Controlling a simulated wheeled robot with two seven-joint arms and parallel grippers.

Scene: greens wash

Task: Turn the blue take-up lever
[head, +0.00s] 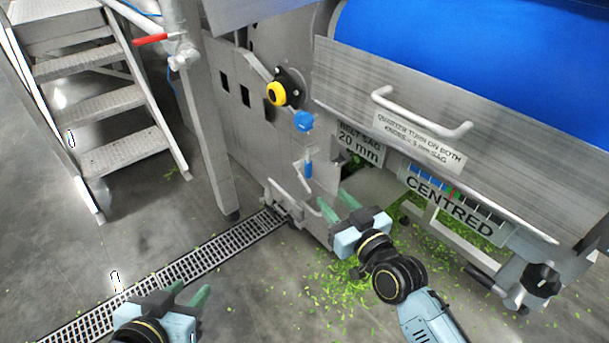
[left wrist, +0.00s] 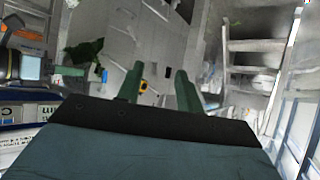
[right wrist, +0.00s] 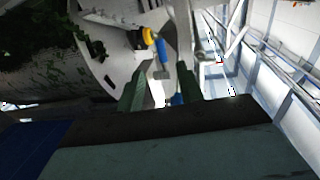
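In the right wrist view, a blue piece (right wrist: 178,99), likely the lever, shows beside the right finger, and the yellow knob (right wrist: 149,36) shows beyond the fingertips. My left gripper (head: 192,289) is open and empty, low over the floor at the bottom left, far from the lever.
A bracket (head: 288,202) juts from the frame left of my right gripper. Signs and a white handle (head: 422,120) are on the panel at right, under a blue belt (head: 450,50). Metal steps (head: 115,100) stand at left. A floor drain (head: 190,275) crosses the floor; green scraps lie around.

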